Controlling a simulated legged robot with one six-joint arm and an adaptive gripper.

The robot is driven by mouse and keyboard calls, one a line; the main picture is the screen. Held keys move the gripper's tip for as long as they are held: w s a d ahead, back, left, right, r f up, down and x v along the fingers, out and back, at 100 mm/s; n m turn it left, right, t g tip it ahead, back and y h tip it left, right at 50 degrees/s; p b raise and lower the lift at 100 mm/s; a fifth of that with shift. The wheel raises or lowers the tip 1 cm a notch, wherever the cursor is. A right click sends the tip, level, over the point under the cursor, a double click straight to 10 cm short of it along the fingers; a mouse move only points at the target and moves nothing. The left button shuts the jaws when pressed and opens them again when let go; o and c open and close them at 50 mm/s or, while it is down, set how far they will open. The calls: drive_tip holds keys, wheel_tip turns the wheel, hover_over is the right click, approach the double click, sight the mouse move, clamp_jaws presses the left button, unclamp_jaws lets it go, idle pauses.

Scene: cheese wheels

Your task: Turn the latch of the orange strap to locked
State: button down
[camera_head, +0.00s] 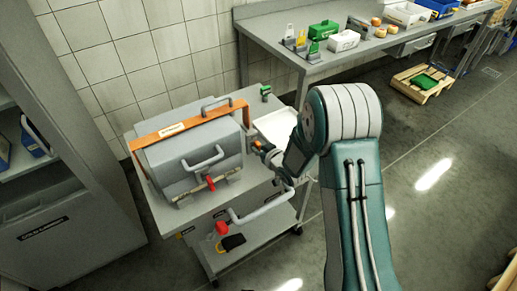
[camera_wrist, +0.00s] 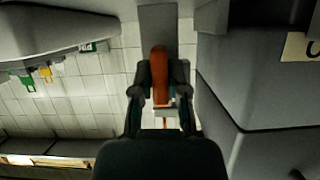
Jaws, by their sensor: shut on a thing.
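The orange strap (camera_head: 170,130) runs over the top of a grey ribbed case and down toward its right side. My gripper (camera_head: 264,150) is at the right side of the case, beside the strap's end. In the wrist view, my gripper (camera_wrist: 160,80) is shut on an orange lever, the latch (camera_wrist: 159,62), which stands lengthwise between the two dark fingers. The latch's base is partly hidden by the fingers, and in the head view my gripper covers most of it. I cannot tell from the frames whether it is locked.
The grey case (camera_head: 195,162) stands on a grey cart (camera_head: 160,215) and has a red-tipped lever (camera_head: 210,183) in front. A workbench (camera_head: 300,62) with boxes stands behind. A shelf unit is at left.

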drive_tip(key=shift+s+f, duration=0.2)
drive_tip(key=shift+f, duration=0.1)
drive_tip(key=c, duration=0.6)
unclamp_jaws()
drive_tip(key=shift+c, duration=0.2)
drive_tip(key=shift+w+r, duration=0.1)
drive_tip(key=shift+r, duration=0.05)
drive_tip(key=v, duration=1.1)
drive_tip(key=shift+s+d+r, duration=0.15)
drive_tip(key=shift+s+d, duration=0.1)
drive_tip(key=shift+s, duration=0.05)
